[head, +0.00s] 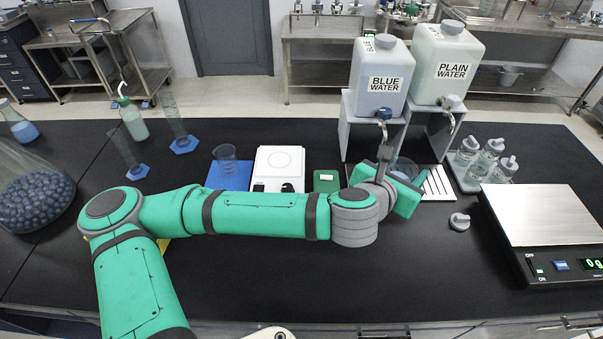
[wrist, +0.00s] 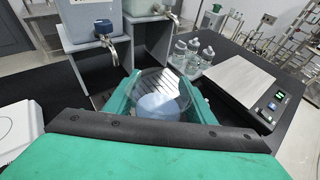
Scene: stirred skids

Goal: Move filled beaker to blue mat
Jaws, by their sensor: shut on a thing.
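A clear beaker (wrist: 160,85) with pale bluish liquid in it sits between the green fingers of my gripper (wrist: 158,105) in the wrist view. The fingers are shut on its sides. In the head view its rim shows (head: 404,165) behind my gripper (head: 400,188), in front of the dispensers; the rest is hidden. I cannot tell whether its base touches anything. The blue mat (head: 214,180) lies left of centre on the black bench, well to the left of my gripper. Another clear beaker (head: 226,158) stands on the mat.
A white stirrer plate (head: 279,160) and a small green pad (head: 326,181) lie between mat and gripper. Blue water (head: 383,75) and plain water (head: 445,65) dispensers stand behind. Bottles (head: 484,160), a grey cap (head: 459,221) and a scale (head: 545,215) are right.

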